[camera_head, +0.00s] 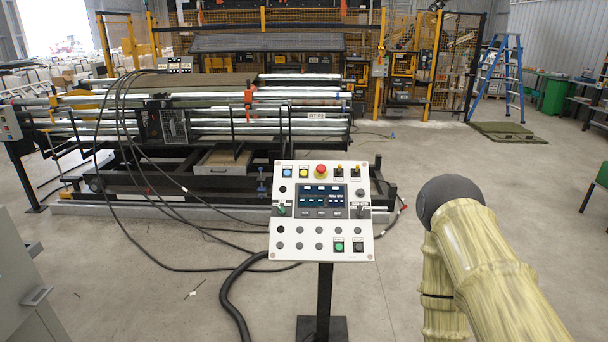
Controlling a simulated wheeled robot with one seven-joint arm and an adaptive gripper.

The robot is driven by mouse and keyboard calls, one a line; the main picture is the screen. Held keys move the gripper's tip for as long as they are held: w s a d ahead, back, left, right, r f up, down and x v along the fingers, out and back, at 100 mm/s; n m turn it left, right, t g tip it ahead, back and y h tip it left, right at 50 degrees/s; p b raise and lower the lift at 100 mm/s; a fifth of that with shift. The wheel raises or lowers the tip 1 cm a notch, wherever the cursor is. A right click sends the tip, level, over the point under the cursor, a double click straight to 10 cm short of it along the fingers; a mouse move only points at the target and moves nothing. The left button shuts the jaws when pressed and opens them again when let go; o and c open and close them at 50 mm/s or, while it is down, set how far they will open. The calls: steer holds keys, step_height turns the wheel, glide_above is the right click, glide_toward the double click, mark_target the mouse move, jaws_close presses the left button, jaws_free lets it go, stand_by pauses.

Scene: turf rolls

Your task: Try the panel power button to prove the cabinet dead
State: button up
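A white control panel (286,235) stands tilted on a black post in the middle of the view. Its dark screen (321,198) shows lit blue and white fields. Along its top are a blue button (287,173), a yellow button (303,173) and a red mushroom button (321,170). A green button (339,246) and a black button (358,246) sit at the lower right. I cannot read which one is the power button. A grey cabinet (22,270) with handles shows partly at the left edge. My arm rises at the right; my gripper is not in view.
Behind the panel stands a turf-roll machine with metal rollers (220,115). Black cables (150,262) run across the floor left of the post. A blue stepladder (510,75) and a green mat (508,132) are at the back right. Floor right of the panel is mostly clear.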

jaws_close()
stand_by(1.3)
